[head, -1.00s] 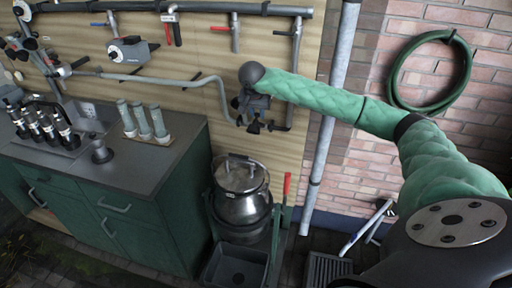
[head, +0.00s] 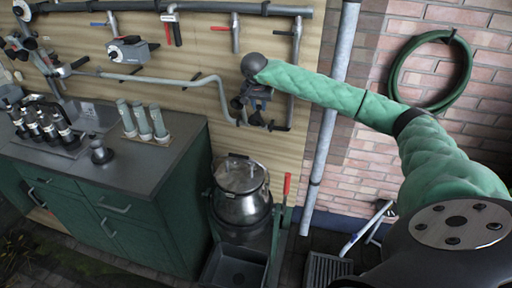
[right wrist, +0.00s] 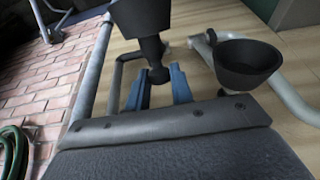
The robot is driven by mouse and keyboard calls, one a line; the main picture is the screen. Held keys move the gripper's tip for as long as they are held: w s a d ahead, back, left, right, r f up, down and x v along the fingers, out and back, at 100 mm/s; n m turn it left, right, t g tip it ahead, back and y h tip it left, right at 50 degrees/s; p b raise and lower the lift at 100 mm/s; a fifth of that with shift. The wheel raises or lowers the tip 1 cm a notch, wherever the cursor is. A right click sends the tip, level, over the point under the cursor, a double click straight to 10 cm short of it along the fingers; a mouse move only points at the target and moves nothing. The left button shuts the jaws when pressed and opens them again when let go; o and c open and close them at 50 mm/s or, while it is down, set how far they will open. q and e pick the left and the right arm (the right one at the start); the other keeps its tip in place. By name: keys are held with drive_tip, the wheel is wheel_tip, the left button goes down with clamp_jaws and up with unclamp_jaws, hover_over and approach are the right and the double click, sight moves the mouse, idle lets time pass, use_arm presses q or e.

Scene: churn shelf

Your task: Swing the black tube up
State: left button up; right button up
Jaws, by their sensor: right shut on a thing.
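My right gripper (head: 254,104) is in front of the wooden panel, at the end of my green arm. In the right wrist view its two blue fingers (right wrist: 160,90) stand either side of a small black knob at the end of the black tube (right wrist: 143,18), and it is shut on that. The tube is thick and tapers towards the knob; its far end is cut off by the picture edge. In the head view the tube is mostly hidden by my wrist. A black cup (right wrist: 248,62) is beside it, apart from the fingers. My left gripper is not in view.
A grey bent pipe (head: 168,80) runs along the panel towards my right gripper. A steel can (head: 241,188) stands below. A green cabinet (head: 124,214) is at left, a grey upright pipe (head: 326,130) at right, and a coiled green hose (head: 468,72) hangs on brick.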

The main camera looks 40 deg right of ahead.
drive_tip(key=shift+w+d+r, duration=0.35)
drive_tip(key=shift+w+d, duration=0.2)
drive_tip(key=shift+d, duration=0.15)
drive_tip(key=shift+w+d+r, duration=0.35)
drive_tip(key=shift+w+d, duration=0.35)
drive_tip(key=shift+d, duration=0.1)
drive_tip(key=o, duration=0.8)
drive_tip(key=shift+r, duration=0.1)
drive_tip(key=p+v, duration=0.2)
drive_tip(key=v, duration=0.5)
